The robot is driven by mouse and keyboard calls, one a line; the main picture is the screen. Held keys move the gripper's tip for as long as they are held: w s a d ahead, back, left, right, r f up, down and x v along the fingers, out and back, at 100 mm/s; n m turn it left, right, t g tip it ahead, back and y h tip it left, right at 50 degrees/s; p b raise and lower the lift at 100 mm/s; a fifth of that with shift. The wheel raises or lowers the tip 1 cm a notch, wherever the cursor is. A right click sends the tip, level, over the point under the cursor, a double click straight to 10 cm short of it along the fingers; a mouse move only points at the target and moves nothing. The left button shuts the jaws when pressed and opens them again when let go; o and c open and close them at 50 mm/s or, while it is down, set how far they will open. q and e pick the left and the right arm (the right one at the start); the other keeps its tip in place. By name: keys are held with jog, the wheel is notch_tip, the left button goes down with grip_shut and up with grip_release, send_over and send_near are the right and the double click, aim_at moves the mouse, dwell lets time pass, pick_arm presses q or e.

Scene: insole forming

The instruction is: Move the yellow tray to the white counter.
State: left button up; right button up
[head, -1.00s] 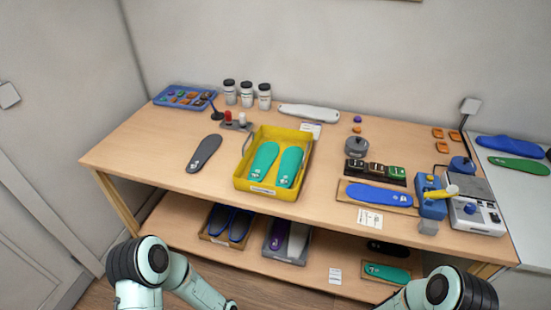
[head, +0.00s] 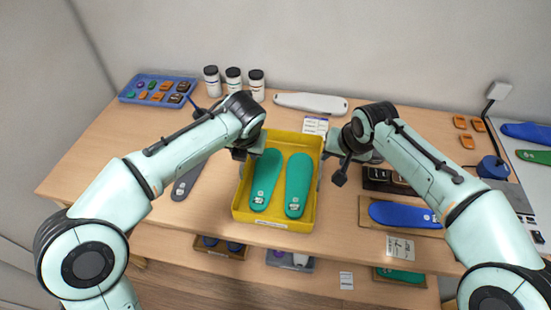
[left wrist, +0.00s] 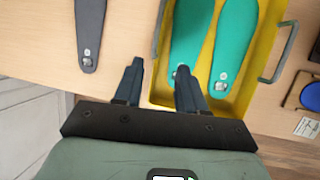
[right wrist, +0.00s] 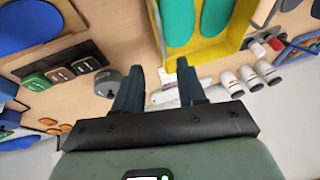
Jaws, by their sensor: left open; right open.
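The yellow tray (head: 272,222) stands on the wooden table in the head view and holds two green insoles (head: 265,180) (head: 298,185). It has a grey handle (left wrist: 287,48) on a side. My left gripper (head: 246,156) is open at the tray's left side; in the left wrist view its fingers (left wrist: 159,67) appear on either side of the tray's side wall. My right gripper (head: 338,168) is open beside the tray's right side, its fingers (right wrist: 160,67) empty. Contact with the tray cannot be told. The white counter (head: 530,180) is at the far right, partly cut off.
A dark insole (head: 187,181) lies left of the tray. Bottles (head: 233,80), a blue parts tray (head: 160,88) and a white item (head: 310,103) stand behind. A blue insole (head: 395,213) on a board and a lamp (head: 491,165) lie between tray and counter.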

aim_at(321, 164)
pick_arm(q)
jog(key=x, duration=1.2)
jog(key=shift+w+a+f, duration=0.1)
jog(key=shift+w+a, duration=0.35)
jog(key=shift+w, duration=0.1)
pick_arm(e)
jog(key=x, duration=1.2)
jog(key=shift+w+f, duration=0.2)
jog(key=shift+w, duration=0.35)
pick_arm(q)
jog(key=shift+c, duration=0.3)
pick_arm(e)
jog(key=shift+c, duration=0.3)
pick_arm(q)
grip_shut()
pick_arm(e)
grip_shut()
